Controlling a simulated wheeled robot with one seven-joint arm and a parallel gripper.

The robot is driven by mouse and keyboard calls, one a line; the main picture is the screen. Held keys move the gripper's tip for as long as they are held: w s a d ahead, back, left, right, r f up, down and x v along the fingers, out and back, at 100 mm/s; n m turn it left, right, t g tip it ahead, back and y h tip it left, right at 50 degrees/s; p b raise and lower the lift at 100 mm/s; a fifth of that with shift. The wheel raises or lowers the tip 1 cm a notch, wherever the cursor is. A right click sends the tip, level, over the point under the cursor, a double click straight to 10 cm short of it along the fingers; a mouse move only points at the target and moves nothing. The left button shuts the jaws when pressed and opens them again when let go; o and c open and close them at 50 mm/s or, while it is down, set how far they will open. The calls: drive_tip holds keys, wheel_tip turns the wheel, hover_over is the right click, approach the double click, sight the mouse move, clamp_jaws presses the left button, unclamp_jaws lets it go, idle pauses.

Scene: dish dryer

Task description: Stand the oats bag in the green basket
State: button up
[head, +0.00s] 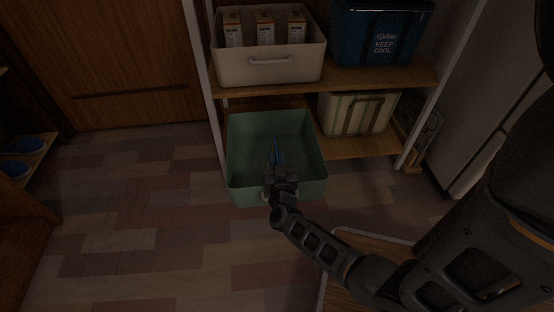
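The green basket (246,192) is an open box on the floor, partly drawn out from the low shelf. A narrow blue thing (277,152), which looks like the oats bag, shows inside the basket's outline near its middle. My gripper (279,172) is over the front part of the basket, right against the near side of the blue bag. The bag's lower part is hidden by my gripper, so I cannot tell whether it touches the basket floor. The fingers are too dark and small to show whether they are closed on the bag.
A white bin (268,72) with several cartons and a blue cooler bag (381,35) stand on the upper shelf board. A striped basket (352,113) is on the lower board, right of the green basket. A white shelf post (428,85) stands at right. The floor at left is clear.

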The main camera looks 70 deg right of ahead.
drive_tip(key=o, duration=0.4)
drive_tip(key=shift+r, duration=0.2)
drive_tip(key=p+v, duration=0.4)
drive_tip(key=v, duration=0.8)
drive_tip(key=s+a+r+n+t+y, duration=0.2)
drive_tip(key=a+r+n+t+y, duration=0.15)
drive_tip(key=a+r, duration=0.35)
drive_tip(key=s+a+r+n+t+y, duration=0.25)
drive_tip(key=a+r+t+y, duration=0.25)
drive_tip(key=a, duration=0.4)
drive_tip(key=s+a+r+n+y, duration=0.2)
drive_tip(key=a+r, duration=0.1)
drive_tip(key=r, duration=0.2)
drive_tip(key=s+a+r+n+y, duration=0.2)
drive_tip(key=r+n+y, duration=0.1)
drive_tip(key=r, duration=0.3)
drive_tip(key=s+a+r+n+y, duration=0.2)
drive_tip(key=s+a+r+y, duration=0.1)
drive_tip(key=r, duration=0.2)
drive_tip(key=shift+s+a+r+g, duration=0.1)
drive_tip(key=shift+a+r+g, duration=0.15)
drive_tip(key=shift+a+r, duration=0.1)
